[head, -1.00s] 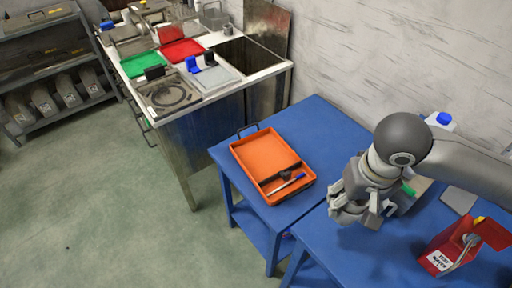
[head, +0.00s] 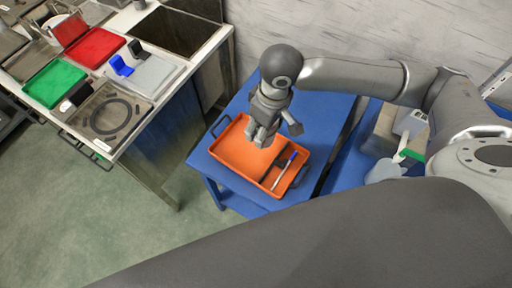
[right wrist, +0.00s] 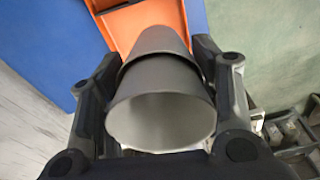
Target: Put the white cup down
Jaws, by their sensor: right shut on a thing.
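In the right wrist view a cup (right wrist: 163,115), shaded grey outside and pale inside, sits between the fingers of my right gripper (right wrist: 165,85), its open mouth toward the camera. A second, similar rounded section shows just beyond its rim; I cannot tell if it is part of the same cup. In the head view my right gripper (head: 263,132) is over the orange tray (head: 232,152), fingers pointing down. The cup cannot be made out there. The tray also shows beyond the cup in the wrist view (right wrist: 120,25). My left gripper is not in view.
The tray stands on a blue table (head: 325,115) and holds a blue-and-white pen (head: 284,168) and a dark item at its right side.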

